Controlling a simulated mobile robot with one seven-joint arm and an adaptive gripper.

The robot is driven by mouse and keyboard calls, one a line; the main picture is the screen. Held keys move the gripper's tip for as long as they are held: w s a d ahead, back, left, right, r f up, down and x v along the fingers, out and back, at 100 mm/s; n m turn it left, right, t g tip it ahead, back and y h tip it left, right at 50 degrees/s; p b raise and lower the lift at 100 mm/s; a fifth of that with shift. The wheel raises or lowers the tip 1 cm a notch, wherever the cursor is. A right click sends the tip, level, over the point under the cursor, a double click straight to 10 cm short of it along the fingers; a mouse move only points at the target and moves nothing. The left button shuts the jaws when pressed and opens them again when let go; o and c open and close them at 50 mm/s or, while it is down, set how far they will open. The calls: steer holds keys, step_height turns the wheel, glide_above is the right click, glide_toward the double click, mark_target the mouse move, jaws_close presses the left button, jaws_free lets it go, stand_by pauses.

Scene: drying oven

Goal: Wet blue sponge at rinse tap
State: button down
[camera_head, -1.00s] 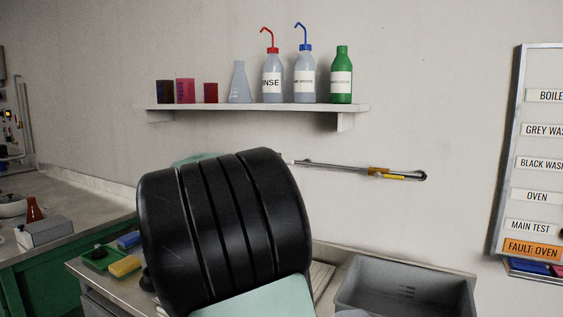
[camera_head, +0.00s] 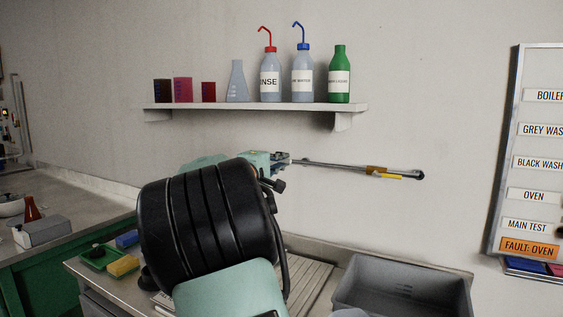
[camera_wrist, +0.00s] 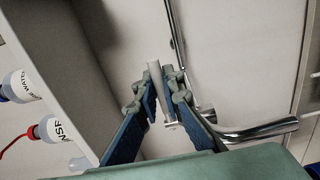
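The blue sponge (camera_head: 127,239) lies at the left of the counter, by a green tray (camera_head: 99,257). My gripper (camera_head: 281,159) is far from it, up at the wall under the shelf, at the left end of a long metal pipe (camera_head: 335,166) that looks like the tap. In the wrist view my gripper's blue-padded fingers (camera_wrist: 163,95) stand apart, with no sponge between them. A pale bar (camera_wrist: 156,82) and a small T-shaped piece (camera_wrist: 172,125) show in the gap. I cannot tell whether the fingers touch them.
A yellow sponge (camera_head: 123,266) lies near the blue one. A grey basin (camera_head: 402,285) is sunk at the right. A shelf (camera_head: 255,107) with bottles and beakers hangs above my gripper. A chrome pipe (camera_wrist: 255,133) bends close to the fingers.

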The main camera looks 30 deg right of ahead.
stand_by(0.4)
steer(key=m+g+p, duration=0.1)
steer(key=a+m+g+h+p, duration=0.1)
steer(key=g, duration=0.1)
steer(key=m+g, duration=0.1)
steer(key=shift+s+a+g+h+p, duration=0.2)
steer(key=shift+s+g+h+p, duration=0.1)
steer(key=shift+h+p, duration=0.1)
steer(key=c, duration=2)
jaws_free()
steer(key=shift+c, duration=0.2)
steer(key=shift+a, duration=0.1)
